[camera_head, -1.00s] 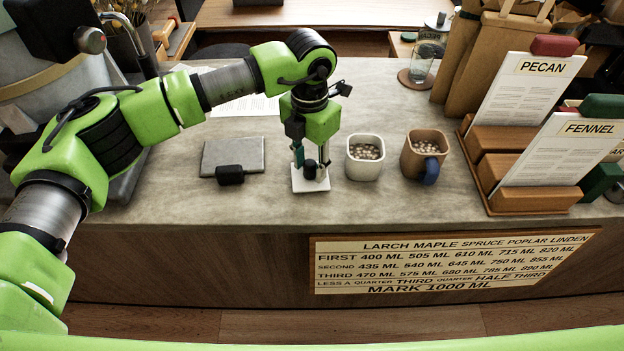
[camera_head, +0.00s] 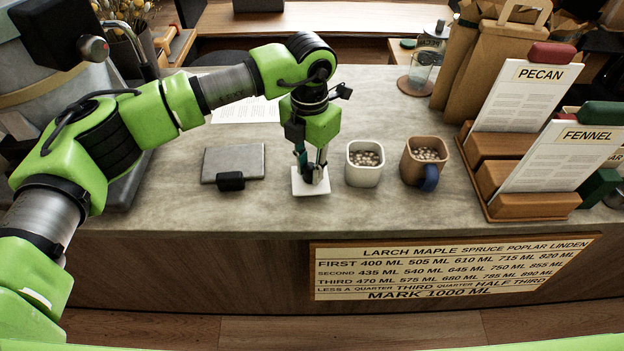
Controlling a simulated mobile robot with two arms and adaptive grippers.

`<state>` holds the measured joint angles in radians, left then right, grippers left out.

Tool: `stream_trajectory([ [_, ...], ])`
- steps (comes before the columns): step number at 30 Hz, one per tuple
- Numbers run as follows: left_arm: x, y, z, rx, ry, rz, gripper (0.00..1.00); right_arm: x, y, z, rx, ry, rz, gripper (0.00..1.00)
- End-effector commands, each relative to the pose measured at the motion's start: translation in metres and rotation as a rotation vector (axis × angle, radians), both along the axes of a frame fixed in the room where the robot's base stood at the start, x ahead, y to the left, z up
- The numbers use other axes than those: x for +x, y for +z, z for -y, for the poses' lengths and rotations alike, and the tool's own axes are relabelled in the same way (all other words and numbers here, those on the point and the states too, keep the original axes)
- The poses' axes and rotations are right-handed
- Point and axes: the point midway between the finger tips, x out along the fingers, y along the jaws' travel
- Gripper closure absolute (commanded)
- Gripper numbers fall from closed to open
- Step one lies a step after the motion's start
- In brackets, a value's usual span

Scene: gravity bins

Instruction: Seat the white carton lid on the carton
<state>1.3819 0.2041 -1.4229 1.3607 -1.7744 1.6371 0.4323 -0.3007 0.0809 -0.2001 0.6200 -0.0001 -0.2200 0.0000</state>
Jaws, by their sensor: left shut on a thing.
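The white lid (camera_head: 311,187) is a flat square lying on the grey counter. My left gripper (camera_head: 311,173) points down over it and is shut on the lid's knob, which the fingers now mostly hide. The lid looks to be at counter level; I cannot tell any gap under it. The white carton (camera_head: 364,177) stands upright just right of the lid, open at the top, with small pale pieces inside. My right gripper is out of view.
A brown container (camera_head: 410,166) with a blue handle (camera_head: 430,179) stands right of the carton. A grey slab with a black block (camera_head: 231,181) lies to the left. A wooden card rack (camera_head: 535,206) stands at the right.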

Motion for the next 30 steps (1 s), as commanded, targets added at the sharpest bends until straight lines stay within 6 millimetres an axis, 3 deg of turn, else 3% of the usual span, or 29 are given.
stream_trajectory([
  [14,0.0,0.012,0.0,0.0,0.0,0.001,1.0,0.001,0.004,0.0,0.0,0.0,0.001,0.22],
  [30,0.0,0.043,0.0,0.0,0.0,0.001,1.0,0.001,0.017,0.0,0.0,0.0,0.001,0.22],
])
